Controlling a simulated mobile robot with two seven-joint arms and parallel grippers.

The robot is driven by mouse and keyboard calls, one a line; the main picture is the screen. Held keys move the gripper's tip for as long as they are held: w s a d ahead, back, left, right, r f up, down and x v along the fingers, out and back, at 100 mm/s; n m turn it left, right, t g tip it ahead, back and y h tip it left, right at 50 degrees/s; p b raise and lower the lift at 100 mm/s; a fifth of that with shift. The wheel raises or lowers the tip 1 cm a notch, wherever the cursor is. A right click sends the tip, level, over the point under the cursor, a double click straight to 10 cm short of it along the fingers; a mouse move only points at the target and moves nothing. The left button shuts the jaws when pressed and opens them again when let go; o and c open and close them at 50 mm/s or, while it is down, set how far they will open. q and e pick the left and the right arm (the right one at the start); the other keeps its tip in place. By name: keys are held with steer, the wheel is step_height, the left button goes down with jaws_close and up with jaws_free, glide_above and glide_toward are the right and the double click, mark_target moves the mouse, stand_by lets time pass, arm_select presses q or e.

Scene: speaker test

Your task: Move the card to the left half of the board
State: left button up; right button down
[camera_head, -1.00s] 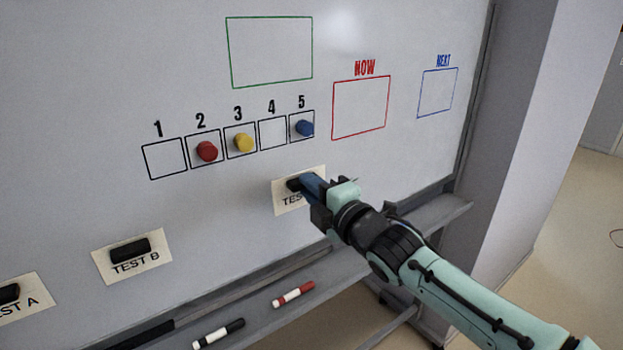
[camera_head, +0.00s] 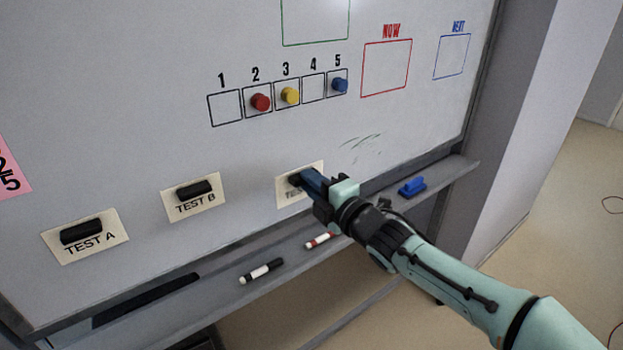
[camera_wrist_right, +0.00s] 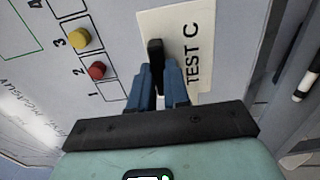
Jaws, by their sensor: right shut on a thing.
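The cream TEST C card (camera_head: 284,189) is flat against the whiteboard (camera_head: 130,110), below the numbered squares. It has a black handle; the arm covers part of its lettering. My right gripper (camera_head: 305,181) has its blue fingers shut on the handle. The wrist view shows the card (camera_wrist_right: 188,25) with its lettering clear and the fingers (camera_wrist_right: 160,77) on both sides of the handle. The TEST B card (camera_head: 210,206) and TEST A card (camera_head: 104,246) hang farther left, each with a black handle. My left gripper is not in view.
Red (camera_head: 260,102), yellow (camera_head: 290,95) and blue (camera_head: 340,85) magnets sit in the numbered squares above. The tray below holds a black marker (camera_head: 261,271), a red marker (camera_head: 319,241) and a blue eraser (camera_head: 412,187). A gap lies between TEST B and TEST C.

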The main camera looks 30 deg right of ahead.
steer(key=shift+w+d, duration=0.1)
steer(key=shift+w, duration=0.95)
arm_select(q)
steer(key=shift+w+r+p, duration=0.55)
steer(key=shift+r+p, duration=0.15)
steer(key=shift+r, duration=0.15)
arm_select(e)
steer(key=shift+w+a, duration=0.15)
steer(key=shift+w, duration=1.3)
steer(key=shift+w+a, duration=0.15)
steer(key=shift+w, duration=1.25)
steer(key=shift+w, duration=0.55)
steer(key=c, duration=0.6)
jaws_free()
steer(key=shift+s, duration=0.1)
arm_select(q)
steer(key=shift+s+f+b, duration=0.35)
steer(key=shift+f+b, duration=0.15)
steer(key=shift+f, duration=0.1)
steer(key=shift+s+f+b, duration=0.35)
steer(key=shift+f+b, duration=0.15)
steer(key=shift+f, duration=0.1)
arm_select(e)
steer(key=shift+s+d, duration=0.15)
steer(key=shift+s, duration=1.6)
steer(key=shift+s+d, duration=0.1)
steer(key=shift+s, duration=1.6)
